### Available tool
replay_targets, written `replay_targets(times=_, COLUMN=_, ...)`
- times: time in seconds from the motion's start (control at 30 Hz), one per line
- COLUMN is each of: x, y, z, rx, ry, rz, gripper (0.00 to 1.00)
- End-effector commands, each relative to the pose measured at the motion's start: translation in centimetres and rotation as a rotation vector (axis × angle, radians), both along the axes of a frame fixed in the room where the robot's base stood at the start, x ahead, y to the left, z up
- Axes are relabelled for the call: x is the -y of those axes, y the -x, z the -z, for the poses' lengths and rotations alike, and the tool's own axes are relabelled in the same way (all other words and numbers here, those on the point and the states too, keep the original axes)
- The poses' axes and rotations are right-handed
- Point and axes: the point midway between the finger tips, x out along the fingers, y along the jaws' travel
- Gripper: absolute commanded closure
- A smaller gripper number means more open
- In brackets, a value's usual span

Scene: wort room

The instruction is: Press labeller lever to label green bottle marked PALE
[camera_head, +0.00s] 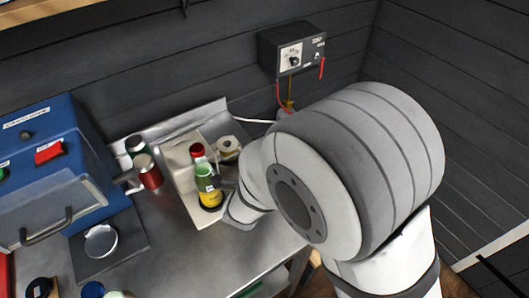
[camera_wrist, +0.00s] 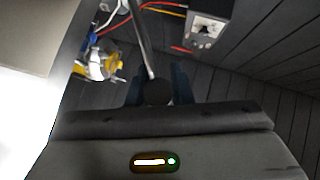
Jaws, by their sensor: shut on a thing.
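A green bottle (camera_head: 206,180) with a yellow lower part stands upright at the pale labeller (camera_head: 178,158) on the steel bench; its marking is too small to read. A label roll (camera_head: 228,147) sits at the labeller's back right. In the wrist view my gripper (camera_wrist: 157,92) is shut on the dark round knob of the lever (camera_wrist: 143,42), whose grey rod runs up from between the fingers. In the head view my gripper (camera_head: 229,185) is just right of the bottle, partly hidden by my arm. The lever cannot be made out clearly there.
A red round top (camera_head: 197,150) shows just behind the bottle. Red and green cans (camera_head: 149,172) stand left of the labeller. A blue machine (camera_head: 50,170) fills the left. A black control box (camera_head: 291,50) hangs on the wall.

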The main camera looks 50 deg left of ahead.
Motion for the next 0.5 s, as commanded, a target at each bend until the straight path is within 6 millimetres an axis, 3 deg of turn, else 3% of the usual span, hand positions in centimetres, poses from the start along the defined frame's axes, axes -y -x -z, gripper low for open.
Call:
replay_targets(times=0.4, x=-0.15, y=0.10, z=-0.10, rx=0.000, ry=-0.002, rz=-0.003, gripper=1.00)
replay_targets(times=0.43, x=-0.15, y=0.10, z=-0.10, rx=0.000, ry=-0.002, rz=-0.003, gripper=0.78)
replay_targets(times=0.5, x=-0.16, y=0.10, z=-0.09, rx=0.000, ry=-0.001, rz=-0.003, gripper=0.72)
